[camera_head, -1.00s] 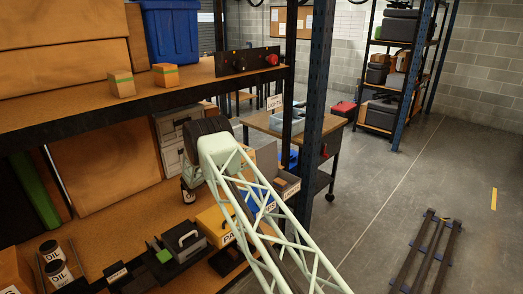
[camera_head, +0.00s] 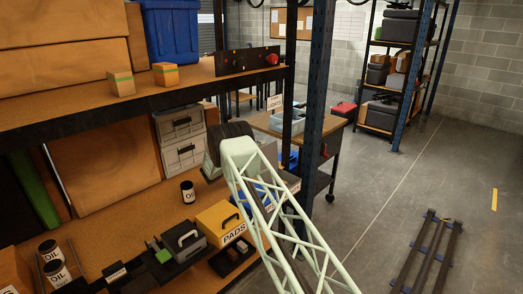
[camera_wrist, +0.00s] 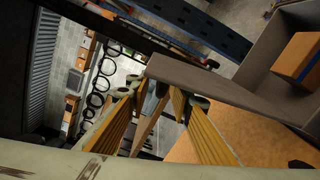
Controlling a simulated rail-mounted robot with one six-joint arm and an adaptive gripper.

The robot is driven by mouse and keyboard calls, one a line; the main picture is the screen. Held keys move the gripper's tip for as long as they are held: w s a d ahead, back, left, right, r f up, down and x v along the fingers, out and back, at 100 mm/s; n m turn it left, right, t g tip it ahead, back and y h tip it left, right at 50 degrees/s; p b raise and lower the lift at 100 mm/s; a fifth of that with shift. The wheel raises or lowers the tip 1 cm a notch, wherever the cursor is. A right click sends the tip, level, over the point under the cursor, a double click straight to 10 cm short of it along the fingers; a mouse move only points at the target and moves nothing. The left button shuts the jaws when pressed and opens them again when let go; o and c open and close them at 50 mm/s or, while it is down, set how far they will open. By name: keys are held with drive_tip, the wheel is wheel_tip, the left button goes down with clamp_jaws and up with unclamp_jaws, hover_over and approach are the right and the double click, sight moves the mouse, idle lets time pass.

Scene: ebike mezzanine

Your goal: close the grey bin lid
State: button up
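In the wrist view, the grey bin (camera_wrist: 268,50) shows at upper right, uncovered, with an orange box inside. A flat grey strip (camera_wrist: 225,94) runs from it to between my fingertips; I cannot tell whether it is the lid or the wall's rim. My gripper (camera_wrist: 163,92) has its yellow fingers apart, close to the strip's end; contact cannot be told. The head view hides my fingers behind my arm.
Light grey drawers (camera_head: 182,138) stand behind. The upper shelf (camera_head: 130,95) and blue upright (camera_head: 314,110) border the space.

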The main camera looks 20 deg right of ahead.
drive_tip(key=shift+c, duration=0.5)
clamp_jaws()
